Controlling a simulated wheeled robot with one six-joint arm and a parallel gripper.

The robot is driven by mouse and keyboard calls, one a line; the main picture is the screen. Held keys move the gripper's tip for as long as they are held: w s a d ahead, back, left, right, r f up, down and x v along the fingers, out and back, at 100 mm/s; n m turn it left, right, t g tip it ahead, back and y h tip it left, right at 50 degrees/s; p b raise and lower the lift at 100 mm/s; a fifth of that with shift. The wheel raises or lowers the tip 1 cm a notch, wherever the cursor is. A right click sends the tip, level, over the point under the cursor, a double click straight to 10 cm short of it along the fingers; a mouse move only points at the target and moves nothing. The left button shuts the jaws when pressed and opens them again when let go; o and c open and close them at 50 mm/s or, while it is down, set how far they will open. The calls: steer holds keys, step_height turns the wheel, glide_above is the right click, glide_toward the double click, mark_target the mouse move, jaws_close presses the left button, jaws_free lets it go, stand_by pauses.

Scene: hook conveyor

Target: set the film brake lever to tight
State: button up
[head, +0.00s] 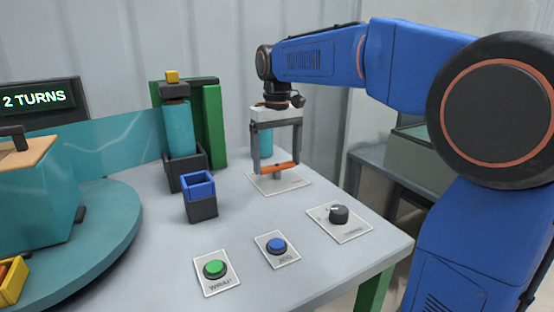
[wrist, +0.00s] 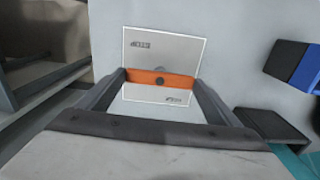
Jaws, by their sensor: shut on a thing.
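The film brake lever (head: 280,168) is an orange bar on a pale plate (head: 296,183) at the back right of the table. My gripper (head: 277,169) points down and is shut on the lever, one finger at each end of the bar. In the wrist view the lever (wrist: 148,78) lies crosswise between the fingers (wrist: 160,84), its dark pivot in the middle. The plate (wrist: 165,55) carries a small label above and one below the lever; I cannot read either surely.
A dark knob (head: 339,214), a blue button (head: 277,246) and a green button (head: 215,269) sit in front. A blue-topped box (head: 199,196) and a teal film roll (head: 178,129) stand left. A turntable (head: 95,255) fills the left, beside a "2 TURNS" display (head: 38,99).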

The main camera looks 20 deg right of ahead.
mark_target(277, 165)
steer(key=o, duration=0.9)
steer(key=shift+r, duration=0.1)
step_height(277, 165, up, 17)
steer(key=shift+r, duration=0.15)
steer(key=shift+s, duration=0.1)
